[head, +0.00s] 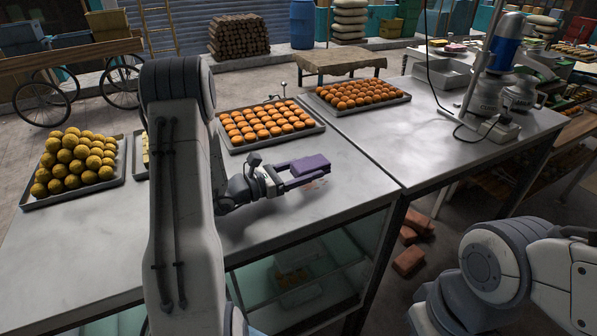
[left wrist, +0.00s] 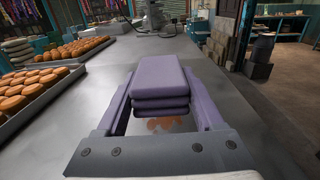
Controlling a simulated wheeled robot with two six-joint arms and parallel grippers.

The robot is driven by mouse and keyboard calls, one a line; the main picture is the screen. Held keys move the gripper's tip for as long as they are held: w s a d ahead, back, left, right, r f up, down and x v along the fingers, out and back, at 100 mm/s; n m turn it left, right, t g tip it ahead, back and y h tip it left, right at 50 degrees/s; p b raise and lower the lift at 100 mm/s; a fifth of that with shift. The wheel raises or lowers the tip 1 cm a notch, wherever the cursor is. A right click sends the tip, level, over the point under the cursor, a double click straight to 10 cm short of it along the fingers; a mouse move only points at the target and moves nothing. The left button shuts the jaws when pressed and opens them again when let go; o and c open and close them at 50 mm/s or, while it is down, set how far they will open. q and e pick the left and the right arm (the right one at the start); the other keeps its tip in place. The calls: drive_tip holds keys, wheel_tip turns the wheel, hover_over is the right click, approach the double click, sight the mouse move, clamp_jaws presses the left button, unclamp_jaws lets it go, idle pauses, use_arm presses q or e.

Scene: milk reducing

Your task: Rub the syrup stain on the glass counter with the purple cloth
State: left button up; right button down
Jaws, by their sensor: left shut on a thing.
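The folded purple cloth (head: 310,165) is held between the fingers of my left gripper (head: 297,174), low over the counter near its front edge. In the left wrist view the cloth (left wrist: 161,83) shows as a stack of folds between the two purple-grey fingers (left wrist: 158,108). The brownish syrup stain (left wrist: 165,124) lies on the counter (left wrist: 215,85) just below the cloth's near edge, partly hidden. In the head view a small part of the stain (head: 312,185) shows beside the gripper. I cannot tell whether the cloth touches the counter. My right gripper is out of view.
A tray of orange sweets (head: 268,124) stands behind my left gripper, and another tray (head: 360,95) is farther right. A tray of yellow balls (head: 75,163) is at left. A steel mixing machine (head: 495,75) stands at the far right. The counter right of the gripper is clear.

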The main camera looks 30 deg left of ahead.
sight(324, 162)
use_arm(q)
drive_tip(key=shift+x, duration=2.55)
drive_tip(key=shift+r, duration=0.15)
drive_tip(key=shift+r, duration=0.1)
drive_tip(key=shift+r+p, duration=1.65)
drive_tip(key=shift+r, duration=1.25)
drive_tip(key=shift+r+p, duration=0.9)
drive_tip(key=shift+r, duration=0.65)
drive_tip(key=shift+f, duration=0.15)
